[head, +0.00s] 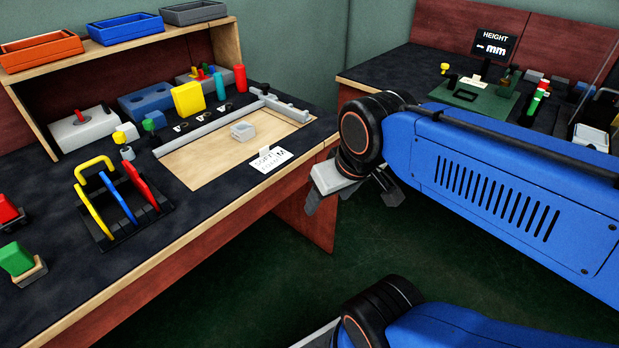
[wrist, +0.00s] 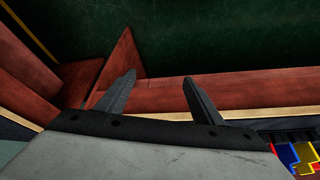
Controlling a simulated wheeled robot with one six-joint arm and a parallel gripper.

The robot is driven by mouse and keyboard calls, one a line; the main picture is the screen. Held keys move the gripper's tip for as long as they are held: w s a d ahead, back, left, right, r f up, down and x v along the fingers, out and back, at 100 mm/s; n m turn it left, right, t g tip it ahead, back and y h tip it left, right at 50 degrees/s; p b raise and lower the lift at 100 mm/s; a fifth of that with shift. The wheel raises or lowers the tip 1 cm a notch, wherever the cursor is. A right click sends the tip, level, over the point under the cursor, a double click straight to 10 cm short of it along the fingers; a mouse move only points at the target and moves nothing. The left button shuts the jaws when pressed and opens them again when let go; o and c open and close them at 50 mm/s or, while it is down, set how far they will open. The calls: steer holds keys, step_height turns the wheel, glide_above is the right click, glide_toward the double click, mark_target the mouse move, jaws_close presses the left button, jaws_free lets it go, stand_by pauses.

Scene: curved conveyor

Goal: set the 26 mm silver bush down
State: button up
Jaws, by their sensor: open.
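My gripper (head: 352,200) hangs in the gap just right of the left bench, beyond its edge, with the dark green floor below. In the wrist view the two dark fingers of my gripper (wrist: 159,77) stand apart with nothing between them. I cannot make out a silver bush for certain in either view. A small grey, squarish piece (head: 243,131) sits on the pale wooden board (head: 205,155) of the left bench, apart from my gripper; it is too small to tell what it is.
The left bench holds a rack (head: 125,215) with yellow, blue and red handles, a white card (head: 270,161) and several coloured blocks. Trays (head: 125,28) stand on its shelf. A second bench at right carries a height display (head: 494,45) and a green plate (head: 470,95). Open floor lies between.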

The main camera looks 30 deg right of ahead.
steer(key=w+a+r+n+g+h, duration=0.1)
steer(key=w+a+r+n, duration=0.1)
steer(key=w+r+n, duration=0.5)
steer(key=w+a+r+n+g+h, duration=0.1)
steer(key=w+a+r+n, duration=0.1)
steer(key=w+r+n, duration=0.5)
steer(key=w+a+r+n+g+h, duration=0.15)
steer(key=w+a+n, duration=0.3)
steer(key=w, duration=0.45)
steer(key=w+a+r+n+h, duration=0.1)
steer(key=w+a+r+n, duration=0.3)
steer(key=w, duration=0.5)
glide_above(243, 132)
steer(key=w+a, duration=0.2)
steer(key=shift+m, duration=0.45)
step_height(243, 132, down, 12)
steer(key=shift+s+a, duration=0.1)
steer(key=shift+s, duration=0.05)
steer(key=shift+x, duration=2.55)
steer(key=c, duration=1.4)
